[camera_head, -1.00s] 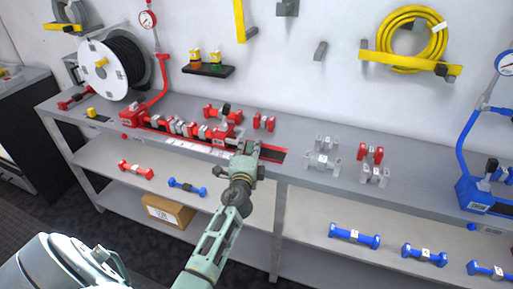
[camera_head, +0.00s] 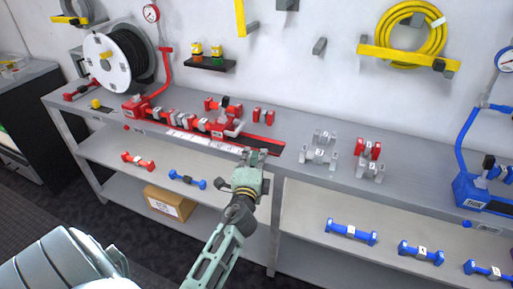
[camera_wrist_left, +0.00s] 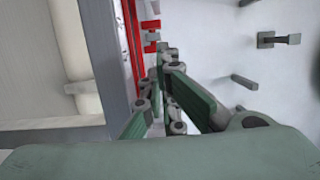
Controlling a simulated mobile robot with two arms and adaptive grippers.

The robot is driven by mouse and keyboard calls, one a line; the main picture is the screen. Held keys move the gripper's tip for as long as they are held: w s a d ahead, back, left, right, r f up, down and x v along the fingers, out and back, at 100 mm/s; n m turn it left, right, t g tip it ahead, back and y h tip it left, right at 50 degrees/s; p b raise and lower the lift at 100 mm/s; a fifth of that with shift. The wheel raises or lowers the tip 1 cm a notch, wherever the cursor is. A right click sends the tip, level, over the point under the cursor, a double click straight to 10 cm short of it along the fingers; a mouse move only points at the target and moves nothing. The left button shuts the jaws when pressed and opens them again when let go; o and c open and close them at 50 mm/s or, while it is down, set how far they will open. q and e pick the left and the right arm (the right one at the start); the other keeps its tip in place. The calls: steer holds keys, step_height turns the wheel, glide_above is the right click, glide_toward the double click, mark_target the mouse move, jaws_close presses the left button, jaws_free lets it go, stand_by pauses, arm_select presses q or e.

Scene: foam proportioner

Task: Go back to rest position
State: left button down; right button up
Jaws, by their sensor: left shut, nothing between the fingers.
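My left gripper (camera_head: 252,157) is shut and empty in the head view. It is in front of the workbench's front edge, near the right end of the red assembly (camera_head: 205,122) on the bench top. In the left wrist view its green fingers (camera_wrist_left: 166,70) point toward the red parts and the wall. The fingers appear apart from the red parts. My right gripper is not in view.
The grey workbench (camera_head: 345,187) runs along the wall, with red and grey fittings on top and a blue gauge stand (camera_head: 470,188) at right. Blue pieces (camera_head: 350,232) lie on the lower shelf. A cardboard box (camera_head: 170,203) sits below.

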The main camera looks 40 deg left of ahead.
arm_select(q)
steer(key=s+d+f+n+g+h, duration=0.15)
steer(key=s+d+f, duration=0.3)
steer(key=f, duration=0.75)
steer(key=s+d+f+n+g+h, duration=0.1)
steer(key=s+d+f+g+h, duration=0.25)
steer(key=f, duration=0.75)
steer(key=s+d+f+n+g+h, duration=0.1)
steer(key=s+d+f, duration=0.4)
steer(key=f, duration=0.7)
steer(key=s+d+f+n+g+h, duration=0.1)
steer(key=s+d+f+n+g, duration=0.25)
steer(key=s+f, duration=1)
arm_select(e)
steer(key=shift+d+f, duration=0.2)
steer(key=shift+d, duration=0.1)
arm_select(q)
steer(key=s+f+n+g, duration=0.1)
steer(key=s+f+g, duration=0.1)
steer(key=s, duration=1)
steer(key=s+f+n+g+h, duration=0.1)
steer(key=s+f, duration=0.4)
steer(key=s, duration=0.7)
steer(key=shift+s+d+n+g, duration=0.2)
steer(key=shift+n+g, duration=0.4)
steer(key=shift+g, duration=0.65)
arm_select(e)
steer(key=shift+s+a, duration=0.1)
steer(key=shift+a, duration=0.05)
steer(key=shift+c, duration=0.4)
